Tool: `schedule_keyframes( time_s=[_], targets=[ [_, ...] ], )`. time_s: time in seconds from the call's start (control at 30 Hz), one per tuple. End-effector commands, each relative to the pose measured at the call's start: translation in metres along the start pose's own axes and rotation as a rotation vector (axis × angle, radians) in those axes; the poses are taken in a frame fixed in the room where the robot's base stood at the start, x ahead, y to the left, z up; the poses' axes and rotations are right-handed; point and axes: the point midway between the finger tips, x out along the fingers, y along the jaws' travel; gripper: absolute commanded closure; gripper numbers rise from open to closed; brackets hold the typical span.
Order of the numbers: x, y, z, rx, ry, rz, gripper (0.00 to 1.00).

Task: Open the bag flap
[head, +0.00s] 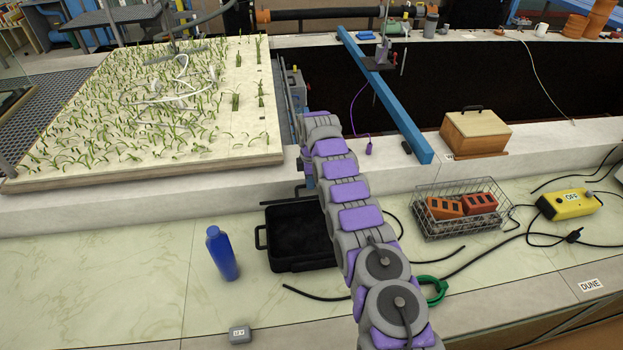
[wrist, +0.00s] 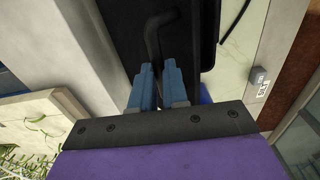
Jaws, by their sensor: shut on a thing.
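My gripper (wrist: 157,80) shows in the wrist view with its two blue fingers close together. They are shut on the end of a bent black bar (wrist: 153,38), which looks like a handle. The bar lies in front of a black container. In the head view, a black, open-topped container (head: 290,266) sits on the pale counter, partly hidden behind my arm. It has a handle on its left side. My gripper is mostly hidden by my arm at the container's far side. I cannot make out a separate bag flap.
A blue bottle (head: 222,254) stands left of the container, with a small grey labelled block (head: 239,334) in front. A wire basket (head: 458,228) with orange bricks and a yellow box (head: 568,204) with cables lie to the right. The raised ledge runs behind.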

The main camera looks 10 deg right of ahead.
Motion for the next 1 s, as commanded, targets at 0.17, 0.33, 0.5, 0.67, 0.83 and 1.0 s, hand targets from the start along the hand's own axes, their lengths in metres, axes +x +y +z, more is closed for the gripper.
schedule_keyframes(
  time_s=[0.17, 0.33, 0.5, 0.67, 0.83, 1.0],
  targets=[
    [-0.002, 0.004, 0.003, 0.004, -0.015, -0.001, 1.00],
    [0.000, 0.004, 0.006, 0.006, -0.022, -0.001, 1.00],
    [0.001, 0.004, 0.008, 0.007, -0.023, -0.002, 1.00],
    [0.001, 0.004, 0.010, 0.009, -0.022, -0.003, 0.82],
    [0.000, 0.004, 0.009, 0.008, -0.022, -0.003, 0.66],
    [-0.002, 0.003, 0.008, 0.008, -0.023, -0.003, 0.60]
  ],
)
